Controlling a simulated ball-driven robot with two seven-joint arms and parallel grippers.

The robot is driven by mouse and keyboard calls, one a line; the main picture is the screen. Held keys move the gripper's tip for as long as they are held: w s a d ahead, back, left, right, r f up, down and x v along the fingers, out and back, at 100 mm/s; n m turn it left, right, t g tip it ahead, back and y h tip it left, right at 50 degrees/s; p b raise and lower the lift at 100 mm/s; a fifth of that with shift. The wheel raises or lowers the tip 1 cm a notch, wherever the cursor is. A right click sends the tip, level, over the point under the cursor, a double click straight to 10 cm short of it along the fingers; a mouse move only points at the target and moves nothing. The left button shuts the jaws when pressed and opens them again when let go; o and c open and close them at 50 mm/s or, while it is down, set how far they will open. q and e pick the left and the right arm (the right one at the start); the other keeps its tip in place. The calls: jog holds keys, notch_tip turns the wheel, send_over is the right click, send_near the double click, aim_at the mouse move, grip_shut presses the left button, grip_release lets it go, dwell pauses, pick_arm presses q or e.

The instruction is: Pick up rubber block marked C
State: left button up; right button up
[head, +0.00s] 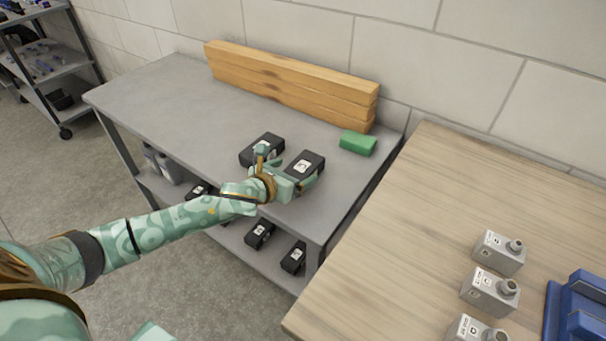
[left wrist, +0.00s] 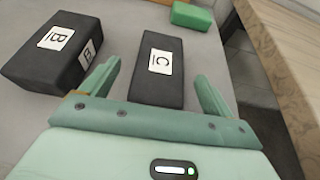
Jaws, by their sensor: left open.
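The rubber block marked C (left wrist: 157,84) is black with a white label and lies on the grey table. In the left wrist view it sits between the two open fingers of my left gripper (left wrist: 157,85), with a gap on each side. In the head view block C (head: 304,163) is at the gripper's far side, and my left gripper (head: 288,176) partly covers its near end. A second black block marked B (left wrist: 55,48) lies to its left, close to the left finger; it also shows in the head view (head: 262,147). My right gripper is not in view.
A green block (head: 358,143) and stacked wooden beams (head: 290,85) lie toward the back of the grey table (head: 170,95). More black blocks (head: 260,233) are on its lower shelf. A wooden table (head: 420,230) with grey metal parts (head: 490,290) and a blue holder (head: 580,310) stands at right.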

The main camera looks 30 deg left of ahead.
pick_arm(q)
jog(key=x, duration=0.3)
jog(key=shift+s+f+b, duration=0.1)
jog(key=shift+f+b, duration=0.05)
jog(key=shift+b, duration=0.2)
jog(key=shift+s, duration=0.1)
jog(key=c, duration=1.4)
jog(key=shift+r, duration=0.25)
